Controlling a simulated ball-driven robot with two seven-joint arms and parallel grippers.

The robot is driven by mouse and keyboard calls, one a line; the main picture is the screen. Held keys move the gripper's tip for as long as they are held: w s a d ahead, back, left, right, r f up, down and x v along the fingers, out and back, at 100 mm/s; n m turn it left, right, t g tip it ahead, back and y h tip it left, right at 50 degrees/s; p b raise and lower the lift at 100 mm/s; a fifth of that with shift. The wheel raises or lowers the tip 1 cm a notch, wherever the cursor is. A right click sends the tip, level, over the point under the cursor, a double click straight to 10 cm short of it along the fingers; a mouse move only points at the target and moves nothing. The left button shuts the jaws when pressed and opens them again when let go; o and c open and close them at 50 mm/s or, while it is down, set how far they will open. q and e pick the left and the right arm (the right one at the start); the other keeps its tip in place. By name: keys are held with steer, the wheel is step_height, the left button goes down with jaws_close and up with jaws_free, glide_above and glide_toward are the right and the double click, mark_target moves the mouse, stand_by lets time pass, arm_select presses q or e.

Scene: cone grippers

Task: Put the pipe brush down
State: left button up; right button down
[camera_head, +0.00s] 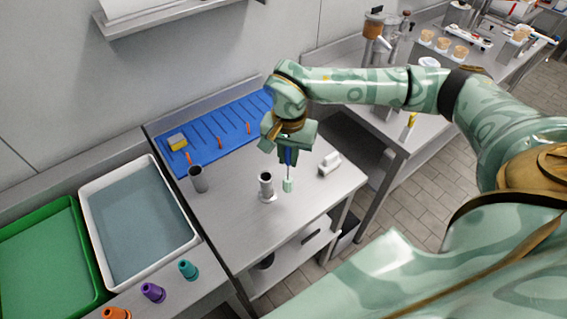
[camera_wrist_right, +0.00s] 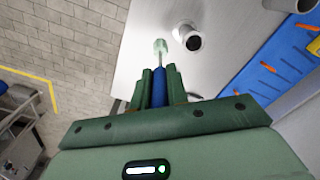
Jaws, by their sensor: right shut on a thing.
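The pipe brush (camera_head: 288,185) has a blue handle, a thin metal stem and a pale green bristle head. My right gripper (camera_head: 287,152) is shut on its blue handle and holds it head down over the steel table (camera_head: 230,222). The brush hangs just right of a short upright steel tube on a base (camera_head: 266,184). Whether the bristles touch the table I cannot tell. In the right wrist view the brush (camera_wrist_right: 160,47) sticks out from between the fingers (camera_wrist_right: 159,85), with the steel tube (camera_wrist_right: 188,40) beside its head. My left gripper is not in view.
A grey cup (camera_head: 198,179) stands left, a white fitting (camera_head: 329,164) right. A water-filled white tray (camera_head: 192,237) and coloured cones lie further left. The front table surface is clear.

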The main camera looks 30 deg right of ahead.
mark_target(288, 183)
step_height(288, 183, down, 6)
steer(key=w, duration=0.2)
steer(key=shift+w+d, duration=0.15)
steer(key=shift+d, duration=0.25)
steer(key=shift+f, duration=0.1)
steer(key=c, duration=1.4)
jaws_free()
steer(key=shift+o, duration=0.2)
